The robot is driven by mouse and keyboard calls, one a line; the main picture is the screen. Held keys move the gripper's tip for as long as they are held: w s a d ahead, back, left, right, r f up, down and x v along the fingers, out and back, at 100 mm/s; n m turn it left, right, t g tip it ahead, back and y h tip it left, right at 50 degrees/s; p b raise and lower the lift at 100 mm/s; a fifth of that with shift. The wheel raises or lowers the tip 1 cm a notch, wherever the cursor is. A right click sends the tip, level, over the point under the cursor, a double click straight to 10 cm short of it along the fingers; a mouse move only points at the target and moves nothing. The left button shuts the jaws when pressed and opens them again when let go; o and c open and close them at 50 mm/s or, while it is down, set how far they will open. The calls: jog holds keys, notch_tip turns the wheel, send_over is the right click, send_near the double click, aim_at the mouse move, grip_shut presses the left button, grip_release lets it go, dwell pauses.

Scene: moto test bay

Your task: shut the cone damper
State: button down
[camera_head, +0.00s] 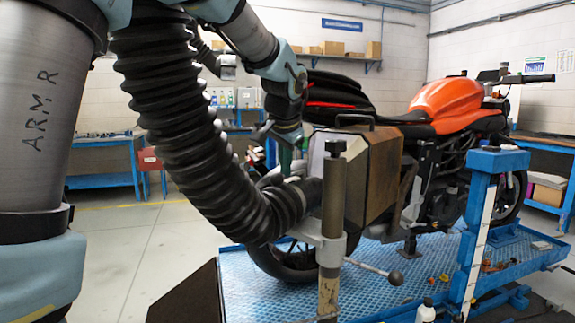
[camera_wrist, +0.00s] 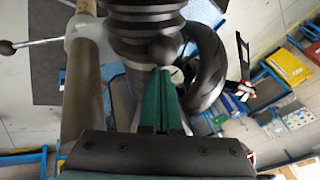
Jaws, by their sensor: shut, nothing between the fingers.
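My gripper (camera_head: 286,170) points down behind the hose end, left of the box. In the wrist view its green fingers (camera_wrist: 162,72) are together and empty. A dark round knob (camera_wrist: 162,48), probably the damper's, lies just beyond the fingertips; I cannot tell whether they touch. The damper flap is not visible.
The post (camera_head: 331,220) carries a clamp lever with a ball end (camera_head: 394,278). An orange motorcycle (camera_head: 450,105) stands on a blue lift platform (camera_head: 400,290) with loose small parts. Blue workbenches line the walls. Floor at left is clear.

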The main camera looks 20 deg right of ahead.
jog(key=shift+w+a+r+m+p, duration=0.1)
jog(key=shift+w+a+m+p, duration=0.25)
jog(key=shift+w+m+p, duration=0.3)
jog(key=w+p, duration=0.1)
jog(key=w+m+p, duration=0.1)
jog(key=p, duration=0.1)
jog(key=w+h+p, duration=0.1)
jog(key=w, duration=0.1)
jog(key=shift+a+m+g, duration=0.25)
jog(key=shift+a+g, duration=0.15)
jog(key=w+d+m+g+h+p, duration=0.2)
jog(key=w+m+g+p, duration=0.3)
jog(key=m, duration=0.5)
jog(key=shift+w+d+m+p, duration=0.3)
jog(key=shift+w+d+p, duration=0.3)
jog(key=shift+p, duration=0.55)
